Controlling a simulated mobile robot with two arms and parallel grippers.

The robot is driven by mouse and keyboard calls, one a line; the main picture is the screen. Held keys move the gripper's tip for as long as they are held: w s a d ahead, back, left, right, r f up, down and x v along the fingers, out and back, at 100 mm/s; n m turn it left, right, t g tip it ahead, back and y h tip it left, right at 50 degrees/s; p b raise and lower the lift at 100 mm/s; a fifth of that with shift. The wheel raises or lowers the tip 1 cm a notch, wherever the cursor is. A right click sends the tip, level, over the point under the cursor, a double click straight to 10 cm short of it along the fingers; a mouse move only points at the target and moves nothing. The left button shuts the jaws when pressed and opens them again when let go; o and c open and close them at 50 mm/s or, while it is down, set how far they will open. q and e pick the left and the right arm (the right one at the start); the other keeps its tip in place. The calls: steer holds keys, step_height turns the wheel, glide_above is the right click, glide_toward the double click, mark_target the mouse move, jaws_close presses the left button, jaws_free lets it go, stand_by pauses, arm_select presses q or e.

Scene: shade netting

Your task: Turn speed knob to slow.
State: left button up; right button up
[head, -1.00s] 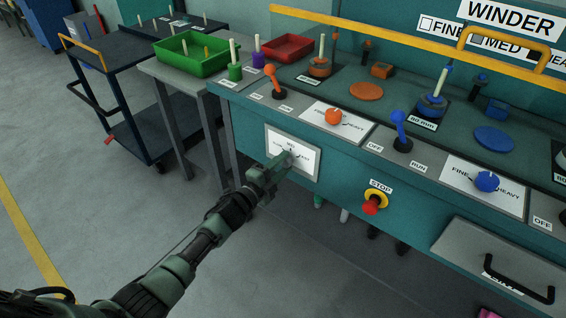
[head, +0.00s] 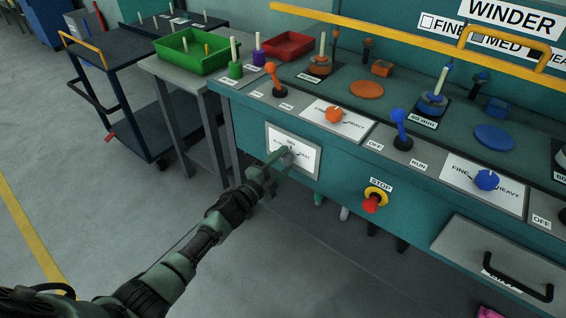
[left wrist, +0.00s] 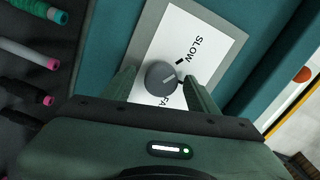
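The speed knob (left wrist: 161,75) is a round dark grey knob with a light pointer line. It sits on a white speed plate (left wrist: 215,45) with a black mark and the word SLOW, and a partly hidden word starting FA. The plate (head: 307,166) is on the teal front panel in the head view, where my fingers partly cover the knob. My left gripper (left wrist: 161,88) has one finger on each side of the knob, with a narrow gap showing at the left finger. Whether the right finger touches it is unclear. My right gripper is not in view.
A red stop button (head: 372,203) is right of the plate, with a grey drawer (head: 500,262) farther right. Orange (head: 275,78) and blue (head: 400,128) levers stand on the console above. A side table with a green tray (head: 194,60) is at left.

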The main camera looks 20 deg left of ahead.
arm_select(q)
steer(key=shift+s, duration=0.2)
steer(key=p+v, duration=0.1)
steer(key=v, duration=0.6)
steer(key=shift+s, duration=0.2)
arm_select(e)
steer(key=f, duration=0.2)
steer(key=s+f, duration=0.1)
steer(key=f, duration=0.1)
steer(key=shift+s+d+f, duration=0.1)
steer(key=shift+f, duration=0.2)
arm_select(q)
steer(key=shift+a, duration=0.15)
